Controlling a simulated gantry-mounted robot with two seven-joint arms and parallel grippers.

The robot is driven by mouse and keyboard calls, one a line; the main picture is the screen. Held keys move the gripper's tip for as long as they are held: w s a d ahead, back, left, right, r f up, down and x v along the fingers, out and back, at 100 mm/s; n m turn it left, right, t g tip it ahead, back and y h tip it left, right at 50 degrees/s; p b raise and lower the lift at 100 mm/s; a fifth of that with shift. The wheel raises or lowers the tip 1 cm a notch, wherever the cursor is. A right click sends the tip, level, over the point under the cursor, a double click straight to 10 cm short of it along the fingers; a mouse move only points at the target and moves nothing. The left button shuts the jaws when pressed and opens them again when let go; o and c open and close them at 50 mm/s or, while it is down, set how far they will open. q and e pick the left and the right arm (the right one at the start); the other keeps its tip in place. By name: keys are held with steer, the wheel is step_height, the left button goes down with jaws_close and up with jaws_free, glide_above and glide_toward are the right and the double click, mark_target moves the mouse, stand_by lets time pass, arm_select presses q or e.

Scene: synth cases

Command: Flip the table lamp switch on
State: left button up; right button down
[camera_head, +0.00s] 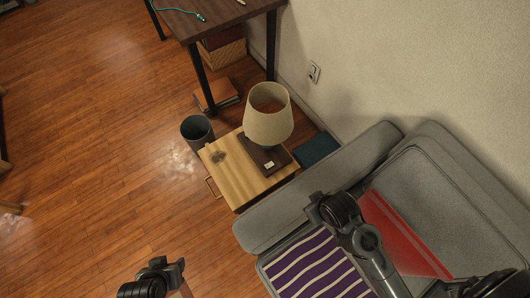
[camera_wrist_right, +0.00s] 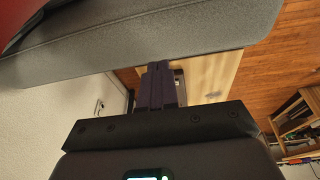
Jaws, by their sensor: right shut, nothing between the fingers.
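The table lamp (camera_head: 269,116) has a cream shade and stands on a dark slab (camera_head: 262,157) on the small wooden side table (camera_head: 236,184). Its base is mostly hidden under the shade, and I cannot see the switch or tell whether the lamp is lit. My right gripper (camera_wrist_right: 162,72) is shut and empty, pointing across the sofa armrest toward the side table, clear of the lamp. It hides much of the side table (camera_wrist_right: 215,72) in the right wrist view. The end of my left arm (camera_head: 168,270) is over the floor at bottom left; its fingers cannot be made out.
The grey sofa armrest (camera_head: 290,202) lies between my right arm and the side table. A red cushion (camera_head: 405,235) and a striped purple cloth (camera_head: 315,268) lie on the sofa. A dark bin (camera_head: 197,130) stands beside the side table. Open floor (camera_head: 90,170) is at left.

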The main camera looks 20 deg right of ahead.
mark_target(266, 166)
steer(key=shift+g, duration=0.3)
steer(key=w+f, duration=0.4)
steer(key=f, duration=0.1)
steer(key=w+a+f+p, duration=0.1)
steer(key=w+f, duration=0.1)
steer(key=shift+w+f, duration=0.35)
steer(key=w, duration=0.3)
steer(key=shift+a+f, duration=0.35)
steer(key=shift+a, duration=0.05)
arm_select(q)
steer(key=shift+w+r+p, duration=0.15)
steer(key=shift+r+p, duration=0.2)
steer(key=shift+r, duration=0.25)
steer(key=shift+w+r+p, duration=0.15)
steer(key=shift+r+p, duration=0.2)
steer(key=shift+r, duration=0.2)
arm_select(e)
steer(key=w+a+r+y, duration=0.1)
steer(key=w+a+r, duration=0.2)
steer(key=w, duration=0.8)
steer(key=shift+w+n+t, duration=0.3)
steer(key=shift+t, duration=0.1)
steer(key=shift+f, duration=0.1)
arm_select(q)
step_height(266, 166, down, 4)
steer(key=b, duration=0.4)
steer(key=shift+f, duration=0.1)
arm_select(e)
steer(key=x, duration=0.9)
steer(key=shift+f, duration=0.4)
